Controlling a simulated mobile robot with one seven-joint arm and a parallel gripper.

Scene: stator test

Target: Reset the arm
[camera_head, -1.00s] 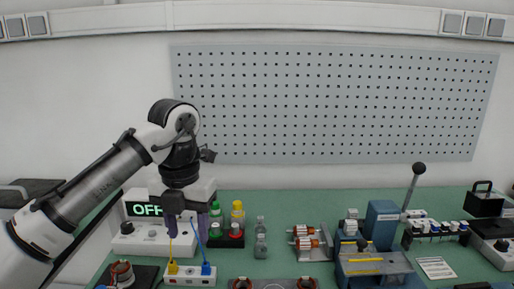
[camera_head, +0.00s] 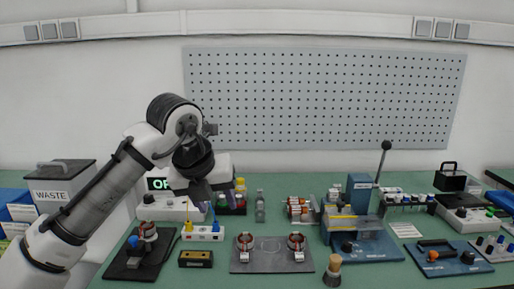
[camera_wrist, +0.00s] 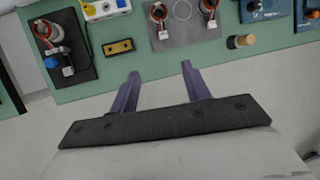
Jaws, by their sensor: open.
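My gripper (camera_wrist: 160,75) shows in the wrist view with two purple fingers spread wide apart and nothing between them. The fingers point toward the front edge of the green table (camera_wrist: 225,52). In the head view my gripper (camera_head: 222,200) hangs at the end of the bent arm, above the back left of the table, in front of the display unit (camera_head: 160,206). The fingers are partly hidden there by the wrist.
A white socket box (camera_head: 203,233), a black stand with a stator (camera_head: 147,242), a brass block (camera_head: 196,258) and a grey plate (camera_head: 270,258) lie below. A blue press (camera_head: 362,240) stands right. A waste bin (camera_head: 62,186) is at left.

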